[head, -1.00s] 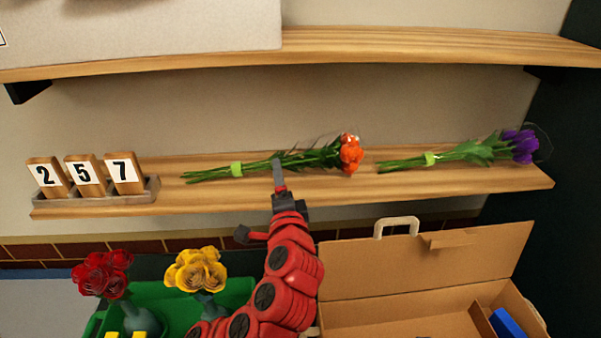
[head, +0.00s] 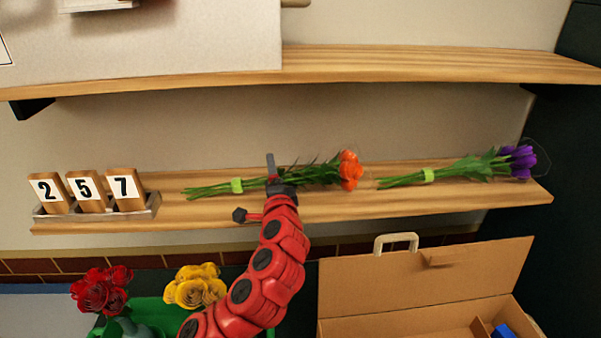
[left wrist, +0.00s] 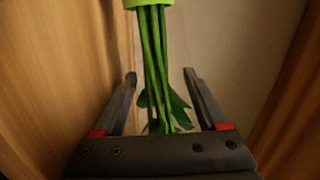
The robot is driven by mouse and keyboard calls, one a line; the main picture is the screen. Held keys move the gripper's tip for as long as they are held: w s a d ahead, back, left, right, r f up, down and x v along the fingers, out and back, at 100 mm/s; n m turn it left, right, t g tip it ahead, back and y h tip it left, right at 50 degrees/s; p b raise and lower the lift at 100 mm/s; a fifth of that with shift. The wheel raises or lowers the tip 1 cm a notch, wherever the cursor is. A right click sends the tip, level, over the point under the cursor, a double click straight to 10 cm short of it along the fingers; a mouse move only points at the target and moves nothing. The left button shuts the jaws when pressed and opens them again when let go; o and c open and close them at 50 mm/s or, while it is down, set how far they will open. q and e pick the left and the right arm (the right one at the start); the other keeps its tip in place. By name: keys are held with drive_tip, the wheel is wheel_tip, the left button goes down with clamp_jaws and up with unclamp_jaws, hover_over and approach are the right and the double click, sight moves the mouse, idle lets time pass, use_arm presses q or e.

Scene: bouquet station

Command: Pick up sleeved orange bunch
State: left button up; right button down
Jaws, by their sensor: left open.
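The orange bunch (head: 350,170) lies on its side on the lower wooden shelf, orange blooms to the right and stems to the left, with a lime band (head: 236,185) around the stems. My left gripper (head: 271,166) is at the bunch, between band and blooms, and covers part of the stems. In the left wrist view the left gripper (left wrist: 158,78) is open. The green stems (left wrist: 155,45) run between its two fingers, with a gap on both sides, and the lime band (left wrist: 148,3) shows at the top edge. My right gripper is not in view.
A purple bunch (head: 518,160) lies to the right on the same shelf (head: 400,207). Number blocks (head: 88,190) stand at its left end. An upper shelf (head: 420,65) runs above. Below are red flowers (head: 100,290), yellow flowers (head: 195,287) and an open cardboard box (head: 420,280).

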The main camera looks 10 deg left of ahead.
use_arm(q)
drive_tip(key=shift+w+a, duration=0.15)
drive_tip(key=shift+w, duration=0.15)
clamp_jaws()
drive_tip(key=shift+r, duration=0.1)
idle(0.4)
